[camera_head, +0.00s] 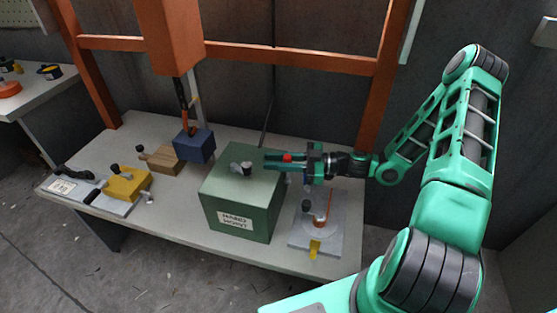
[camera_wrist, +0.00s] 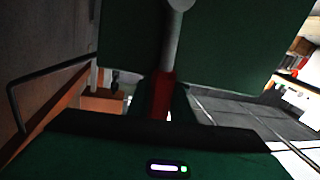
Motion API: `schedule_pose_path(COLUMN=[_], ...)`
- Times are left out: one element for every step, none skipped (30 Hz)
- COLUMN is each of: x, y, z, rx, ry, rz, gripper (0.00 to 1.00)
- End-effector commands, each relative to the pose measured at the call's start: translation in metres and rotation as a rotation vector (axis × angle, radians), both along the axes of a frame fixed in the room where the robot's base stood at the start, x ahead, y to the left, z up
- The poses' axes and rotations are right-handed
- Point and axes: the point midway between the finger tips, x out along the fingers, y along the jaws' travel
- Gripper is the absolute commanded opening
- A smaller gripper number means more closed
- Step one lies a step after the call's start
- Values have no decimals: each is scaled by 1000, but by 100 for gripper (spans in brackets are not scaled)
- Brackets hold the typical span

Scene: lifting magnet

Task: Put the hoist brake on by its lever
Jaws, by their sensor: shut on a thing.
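The hoist is a green box (camera_head: 241,196) with a white label, standing on the bench. My gripper (camera_head: 277,159) reaches in from the right, level with the box's top right edge. It is shut on the brake lever's red grip (camera_head: 287,157). In the wrist view the red grip (camera_wrist: 163,92) sits between my fingers, and a grey rod (camera_wrist: 172,42) runs from it to a rounded end in front of the green box. A grey knob-like part (camera_head: 241,168) sits on top of the box. The lever's pivot is not clear.
A grey plate with an orange upright and white disc (camera_head: 318,222) lies right of the box, below my gripper. A blue block (camera_head: 194,146) hangs under the orange frame (camera_head: 170,40). Wooden (camera_head: 162,158) and yellow (camera_head: 127,184) blocks stand left on the bench (camera_head: 185,215).

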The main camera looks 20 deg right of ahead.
Motion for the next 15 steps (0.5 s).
schedule_pose_path(x=[0, 0, 0, 0, 0, 0, 0, 0, 0, 0, 0, 0, 0, 0, 0], y=[0, 0, 0, -1, -1, -1, -1, -1, -2, -2, -2, -2, -2, -3, -3], z=[0, 0, 0, 0, 0, 0, 0, 0, 0, 0, 0, 0, 0, 0, 0], rx=[1, 1, 1, 1, 1, 1, 1, 1, 1, 1, 1, 1, 1, 2, 1], ry=[2, 2, 2, 2, 2, 2, 3, 3, 3, 3, 3, 3, 3, 2, 3], rz=[0, 0, 0, 0, -1, -1, -1, -1, -2, -2, -2, -3, -3, -3, -3], gripper=[0, 0, 0, 0, 0, 29, 36, 38, 38, 38, 38, 38, 38, 38, 38])
